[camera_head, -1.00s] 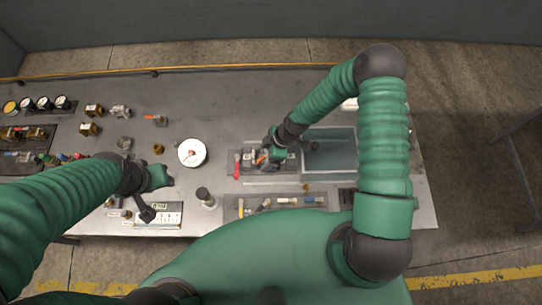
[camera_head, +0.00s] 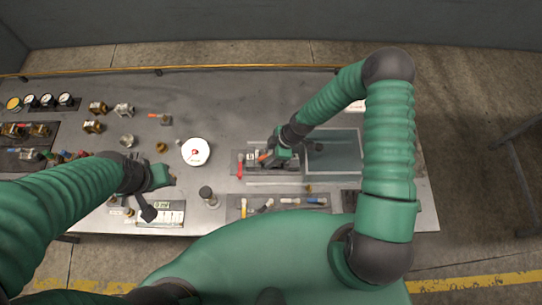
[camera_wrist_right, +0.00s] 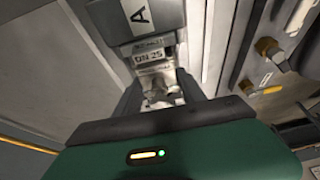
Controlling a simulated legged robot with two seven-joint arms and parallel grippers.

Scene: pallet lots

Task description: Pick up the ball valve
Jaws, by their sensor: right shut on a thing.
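My right gripper (camera_head: 272,157) is over the grey fixture left of the blue-grey bin. It is shut on a small metal piece, which I take to be the ball valve (camera_wrist_right: 160,92). An orange part (camera_head: 264,155) shows at its fingertips in the head view. In the wrist view a grey block marked A and DN 25 (camera_wrist_right: 150,48) stands just beyond the fingers. Most of the held piece is hidden by the fingers. My left gripper (camera_head: 168,180) hangs over the left part of the table; its jaws are not clear.
The bin (camera_head: 335,172) is right of the right gripper. A red handle (camera_head: 240,167) stands beside the fixture. A tool tray (camera_head: 290,201) is nearer me.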

